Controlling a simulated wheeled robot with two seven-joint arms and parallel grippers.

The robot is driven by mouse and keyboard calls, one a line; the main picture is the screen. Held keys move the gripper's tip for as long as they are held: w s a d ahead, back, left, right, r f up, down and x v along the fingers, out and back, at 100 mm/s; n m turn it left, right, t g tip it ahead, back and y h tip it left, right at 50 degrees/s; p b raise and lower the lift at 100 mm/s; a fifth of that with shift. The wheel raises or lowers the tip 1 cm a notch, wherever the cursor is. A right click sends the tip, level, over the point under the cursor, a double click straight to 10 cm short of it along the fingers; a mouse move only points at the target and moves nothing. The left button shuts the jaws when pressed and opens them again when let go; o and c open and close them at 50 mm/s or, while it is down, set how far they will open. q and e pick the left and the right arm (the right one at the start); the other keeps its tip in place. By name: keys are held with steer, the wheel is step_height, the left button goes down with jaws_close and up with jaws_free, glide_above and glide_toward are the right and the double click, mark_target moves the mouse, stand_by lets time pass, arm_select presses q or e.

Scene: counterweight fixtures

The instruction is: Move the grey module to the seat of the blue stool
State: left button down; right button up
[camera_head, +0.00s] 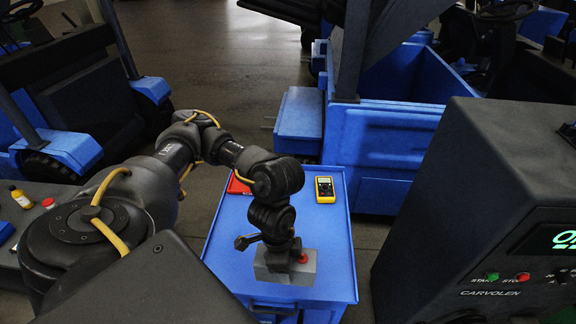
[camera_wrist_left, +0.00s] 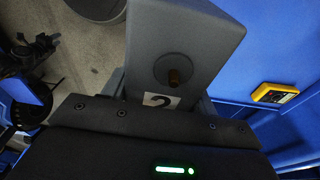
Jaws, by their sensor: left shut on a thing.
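The grey module (camera_head: 306,276) is a block at the front of the blue cart top (camera_head: 225,240). My left gripper (camera_head: 279,256) reaches down from above and is shut on the module. I cannot make out a blue stool for certain. My right gripper is not in view.
A yellow multimeter (camera_head: 325,189) and a red item (camera_head: 238,184), partly behind my arm, lie on the cart's far part. A dark console (camera_head: 490,220) with start and stop buttons stands right. Blue vehicles (camera_head: 385,140) stand behind.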

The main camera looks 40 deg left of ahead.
arm_select(q)
steer(key=shift+d+f, duration=0.1)
steer(key=w+d+f+b, duration=0.1)
steer(key=w+f+b, duration=0.1)
steer(key=f+b, duration=0.1)
steer(key=w+d+f+b, duration=0.1)
steer(key=w+f+b, duration=0.1)
steer(key=f+b, duration=0.1)
steer(key=w+d+f+b, duration=0.1)
steer(key=w+f+b, duration=0.2)
steer(key=shift+w+d+f, duration=0.1)
steer(key=shift+f, duration=0.2)
steer(key=shift+w+d+f, duration=0.1)
steer(key=shift+w+f, duration=0.15)
steer(key=shift+w, duration=0.05)
steer(key=shift+w+d, duration=0.1)
